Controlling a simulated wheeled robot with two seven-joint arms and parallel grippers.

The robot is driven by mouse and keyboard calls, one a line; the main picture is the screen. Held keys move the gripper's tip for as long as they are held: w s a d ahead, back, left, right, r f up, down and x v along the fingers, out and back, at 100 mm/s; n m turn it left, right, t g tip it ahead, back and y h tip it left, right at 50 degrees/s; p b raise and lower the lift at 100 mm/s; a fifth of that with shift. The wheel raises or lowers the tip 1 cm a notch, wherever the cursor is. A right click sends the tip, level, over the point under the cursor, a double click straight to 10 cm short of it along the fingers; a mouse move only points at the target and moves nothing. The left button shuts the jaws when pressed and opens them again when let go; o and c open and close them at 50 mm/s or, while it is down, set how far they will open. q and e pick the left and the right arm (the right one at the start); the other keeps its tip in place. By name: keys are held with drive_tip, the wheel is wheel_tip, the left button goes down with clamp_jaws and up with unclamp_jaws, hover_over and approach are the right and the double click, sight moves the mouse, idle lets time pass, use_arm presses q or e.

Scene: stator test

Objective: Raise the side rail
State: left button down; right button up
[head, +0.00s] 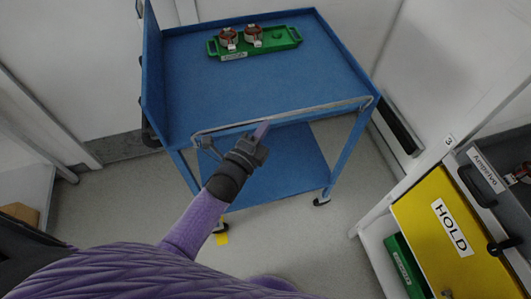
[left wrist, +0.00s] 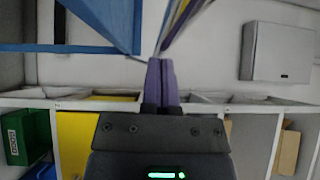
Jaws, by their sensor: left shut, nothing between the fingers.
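A blue cart (head: 255,85) stands ahead in the head view. Its side rail (head: 310,109), a thin grey metal bar with bent ends, runs along the near edge of the top shelf. My left gripper (head: 263,129) is shut and empty, with its purple fingertips at the near edge, close to the middle of the rail. I cannot tell whether they touch it. In the left wrist view the shut purple fingers (left wrist: 161,72) point up the picture, with a blue part of the cart (left wrist: 105,22) at upper left. My right gripper is not in view.
A green tray (head: 288,40) with two copper-coloured round parts sits at the far side of the top shelf. A yellow HOLD panel (head: 435,225) and a cabinet are at the right. Open grey floor lies around the cart's lower shelf.

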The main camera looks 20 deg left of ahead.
use_arm(q)
drive_tip(key=n+g+p, duration=0.1)
drive_tip(key=w+a+r+g+p, duration=0.1)
drive_tip(key=p, duration=0.1)
drive_tip(key=shift+w+r+n, duration=0.15)
drive_tip(key=shift+w+n, duration=0.1)
drive_tip(key=shift+n, duration=0.15)
drive_tip(key=shift+w+a+p, duration=0.1)
drive_tip(key=shift+w+p, duration=0.05)
drive_tip(key=shift+p, duration=0.2)
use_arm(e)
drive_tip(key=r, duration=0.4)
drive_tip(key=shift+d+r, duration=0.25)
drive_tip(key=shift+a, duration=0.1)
